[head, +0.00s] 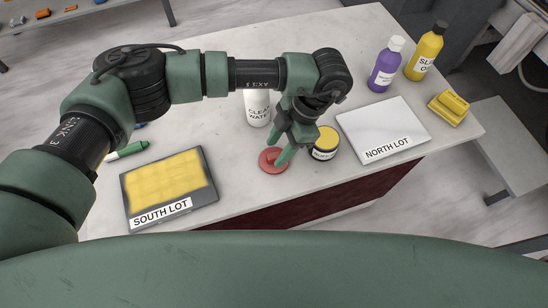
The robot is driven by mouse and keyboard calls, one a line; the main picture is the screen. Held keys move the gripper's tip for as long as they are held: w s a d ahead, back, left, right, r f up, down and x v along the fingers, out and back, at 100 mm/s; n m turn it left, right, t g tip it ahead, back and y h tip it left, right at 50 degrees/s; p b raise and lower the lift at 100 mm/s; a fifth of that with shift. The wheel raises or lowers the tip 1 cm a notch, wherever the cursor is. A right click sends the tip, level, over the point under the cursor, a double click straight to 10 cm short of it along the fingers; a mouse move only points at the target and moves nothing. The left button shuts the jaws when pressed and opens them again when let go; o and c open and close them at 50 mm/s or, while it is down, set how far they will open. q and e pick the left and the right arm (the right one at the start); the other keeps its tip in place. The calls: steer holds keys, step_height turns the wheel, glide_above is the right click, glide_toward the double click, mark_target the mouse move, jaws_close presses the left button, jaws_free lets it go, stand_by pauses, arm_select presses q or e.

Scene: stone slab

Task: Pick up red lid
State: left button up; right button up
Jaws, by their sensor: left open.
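The red lid (269,166) is a small round disc lying flat on the pale stone slab (240,200), near the slab's front edge. My left gripper (282,158) points down over the lid's right side with its fingers open. One finger overlaps the lid in the picture; I cannot tell whether it touches. The finger hides part of the lid. My right gripper does not show.
A yellow-topped dark jar (326,143) stands close right of the gripper, and a white bottle (257,110) stands behind it. The North Lot tray (382,125) is at right, the South Lot tray (208,192) at left. Purple (385,68) and yellow (425,52) bottles stand back right.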

arm_select(q)
steer(key=shift+x, duration=0.8)
steer(key=shift+c, duration=0.3)
jaws_close()
